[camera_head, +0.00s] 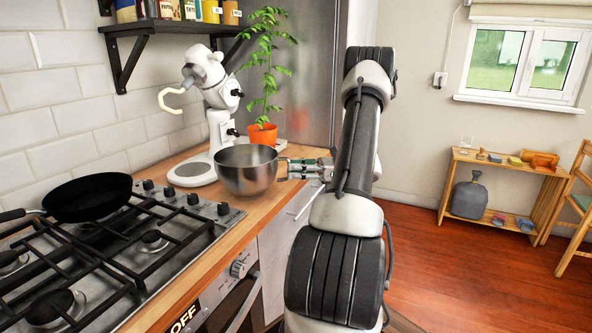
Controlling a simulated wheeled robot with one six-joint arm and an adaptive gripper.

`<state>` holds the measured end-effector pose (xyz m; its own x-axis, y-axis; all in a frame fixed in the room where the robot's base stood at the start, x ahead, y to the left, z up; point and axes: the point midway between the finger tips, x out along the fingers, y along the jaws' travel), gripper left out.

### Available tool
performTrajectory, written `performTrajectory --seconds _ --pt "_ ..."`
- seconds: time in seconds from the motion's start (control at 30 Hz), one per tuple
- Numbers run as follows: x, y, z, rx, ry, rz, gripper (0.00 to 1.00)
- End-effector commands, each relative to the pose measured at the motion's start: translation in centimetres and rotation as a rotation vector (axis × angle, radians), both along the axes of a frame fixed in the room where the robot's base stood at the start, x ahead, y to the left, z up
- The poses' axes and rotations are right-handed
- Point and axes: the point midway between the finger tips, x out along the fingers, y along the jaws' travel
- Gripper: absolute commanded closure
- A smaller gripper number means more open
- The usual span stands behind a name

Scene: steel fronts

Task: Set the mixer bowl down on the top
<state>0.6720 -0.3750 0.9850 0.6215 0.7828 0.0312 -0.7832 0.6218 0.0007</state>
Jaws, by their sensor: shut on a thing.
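The mixer bowl (246,171) is a shiny steel bowl, upright, at the front of the wooden top (192,235). I cannot tell whether its base touches the top or hangs just above it. My gripper (283,169) reaches in from the right and is shut on the bowl's right rim. The fingertips are small and partly hidden at the rim. The white stand mixer (219,112) stands behind and left of the bowl, its round base plate (190,170) empty.
A gas hob (150,242) with a black frying pan (88,197) lies to the left. A plant in an orange pot (263,134) stands behind the bowl, near the steel fridge (305,75). A shelf (165,27) hangs above. Bare top shows in front of the bowl.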

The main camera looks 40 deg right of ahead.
Motion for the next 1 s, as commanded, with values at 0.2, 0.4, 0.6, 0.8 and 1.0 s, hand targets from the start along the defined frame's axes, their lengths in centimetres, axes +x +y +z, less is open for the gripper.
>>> performTrajectory --seconds 0.2,0.4,0.6,0.8,1.0 --pt "0.02 -0.01 -0.07 0.001 -0.003 0.000 1.00" --pt "0.02 -0.01 -0.14 0.000 -0.003 0.000 1.00" --pt "0.01 0.00 -0.18 0.000 -0.001 0.000 0.54" --pt "0.01 -0.01 -0.21 0.000 -0.001 0.000 0.54" --pt "-0.42 -0.60 -0.36 -0.002 0.001 -0.002 0.54"
